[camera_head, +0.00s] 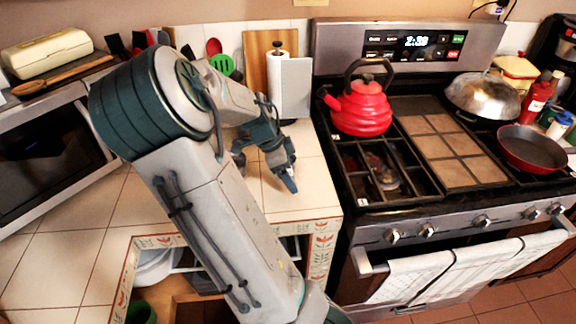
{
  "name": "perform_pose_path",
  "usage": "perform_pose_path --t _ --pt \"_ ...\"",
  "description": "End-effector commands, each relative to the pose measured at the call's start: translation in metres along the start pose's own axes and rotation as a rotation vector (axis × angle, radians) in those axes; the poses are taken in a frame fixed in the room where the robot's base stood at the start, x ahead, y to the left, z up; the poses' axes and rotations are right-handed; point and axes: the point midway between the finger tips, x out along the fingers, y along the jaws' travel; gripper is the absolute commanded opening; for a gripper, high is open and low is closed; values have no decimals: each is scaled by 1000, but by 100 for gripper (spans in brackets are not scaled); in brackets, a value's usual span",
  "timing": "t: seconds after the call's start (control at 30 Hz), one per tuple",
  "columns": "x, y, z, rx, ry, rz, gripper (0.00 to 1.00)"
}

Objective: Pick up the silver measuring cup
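I cannot make out a silver measuring cup anywhere in the head view; my arm hides part of the counter. My gripper (266,172) is over the white tiled counter (300,200), left of the stove. Its two fingers look spread, with tile showing between them, and I see nothing held there. Whether the fingertips touch the counter is not clear.
A red kettle (361,106) stands on the stove, right of my gripper. A silver domed lid (483,95) and a red pan (532,148) are farther right. A wooden board (258,62) and paper towel holder (277,70) stand behind. A microwave (50,150) is at left.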

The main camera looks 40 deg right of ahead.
Motion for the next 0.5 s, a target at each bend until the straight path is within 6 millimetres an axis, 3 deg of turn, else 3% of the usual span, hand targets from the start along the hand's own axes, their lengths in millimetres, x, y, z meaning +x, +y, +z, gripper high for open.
perform_pose_path --t 0.03,0.07,0.1,0.5 --pt "0 0 0 0 0 0 75" --pt "0 0 0 0 0 0 67" --pt "0 0 0 0 0 0 64" --pt "-2 0 0 0 0 0 64"
